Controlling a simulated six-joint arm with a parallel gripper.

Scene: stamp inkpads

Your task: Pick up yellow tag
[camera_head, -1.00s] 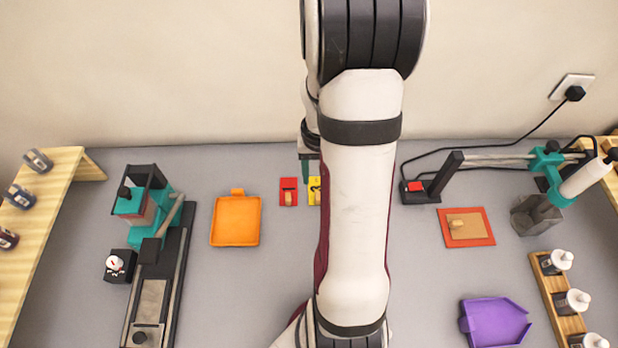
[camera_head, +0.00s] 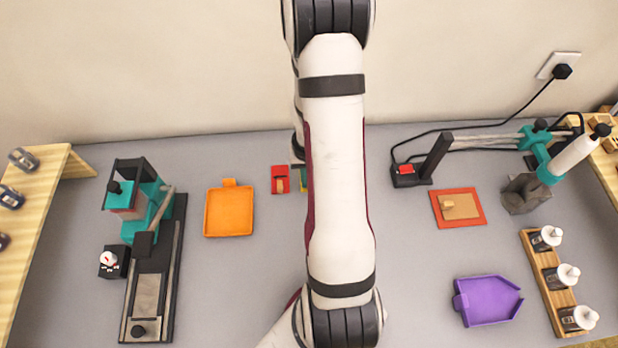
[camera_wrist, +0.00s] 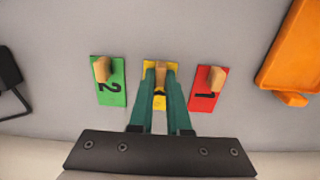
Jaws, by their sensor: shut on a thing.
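The yellow tag (camera_wrist: 149,69) lies between the green and red tags in the wrist view, with a small wooden knob (camera_wrist: 161,72) standing on it. My gripper (camera_wrist: 160,71) has its green fingers closed on the sides of this knob, and the fingers cover much of the tag. I cannot tell whether the tag is off the table. In the head view, my arm hides the yellow tag and most of the gripper.
A red tag (camera_wrist: 204,98) marked 1 and a green tag (camera_wrist: 111,88) marked 2 lie close on either side. An orange tray (camera_head: 229,212), a purple tray (camera_head: 490,300), a teal press (camera_head: 148,205) and a wooden rack (camera_head: 545,290) stand around.

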